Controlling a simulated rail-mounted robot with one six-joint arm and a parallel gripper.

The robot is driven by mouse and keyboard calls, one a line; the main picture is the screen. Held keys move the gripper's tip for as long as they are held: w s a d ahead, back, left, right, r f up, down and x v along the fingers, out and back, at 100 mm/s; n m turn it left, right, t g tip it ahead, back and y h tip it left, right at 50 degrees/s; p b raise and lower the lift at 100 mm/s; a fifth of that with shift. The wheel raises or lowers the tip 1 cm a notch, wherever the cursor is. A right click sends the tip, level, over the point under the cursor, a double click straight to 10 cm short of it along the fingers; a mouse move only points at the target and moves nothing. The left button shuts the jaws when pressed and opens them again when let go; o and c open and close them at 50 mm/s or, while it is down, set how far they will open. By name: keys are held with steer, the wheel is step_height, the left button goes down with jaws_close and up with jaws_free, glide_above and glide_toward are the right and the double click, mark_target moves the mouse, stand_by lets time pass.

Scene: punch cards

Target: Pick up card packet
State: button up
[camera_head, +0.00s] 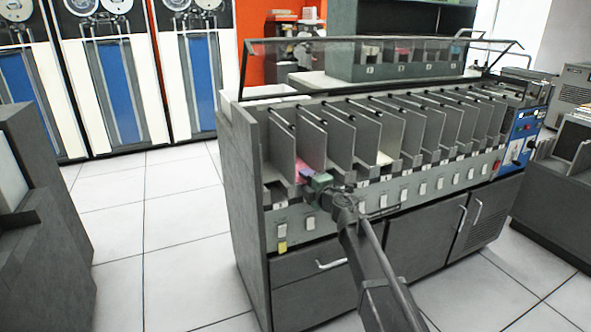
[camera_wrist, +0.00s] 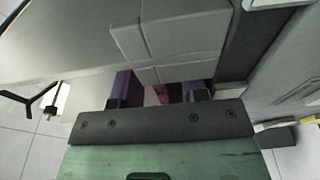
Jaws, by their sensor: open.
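A pink card packet (camera_head: 302,173) lies low in a pocket near the left end of the card sorter (camera_head: 285,222). My gripper (camera_head: 313,184) is at the front of that pocket, close to the packet, and hides part of it. In the wrist view my gripper (camera_wrist: 160,90) has its two dark purple fingers spread apart. A small patch of the pink packet (camera_wrist: 161,94) shows between them. I cannot tell whether the fingers touch it.
Grey dividers (camera_head: 312,145) stand on both sides of the pocket. A pale yellow card stack (camera_head: 384,158) lies in a pocket further right. A transparent raised cover (camera_head: 350,52) runs above the pockets. The tiled floor (camera_head: 170,240) at the left is clear.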

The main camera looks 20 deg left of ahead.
jaws_close()
steer(key=shift+r, duration=0.1)
step_height(320, 180, up, 18)
steer(key=p, duration=1.8)
steer(key=v, duration=1.8)
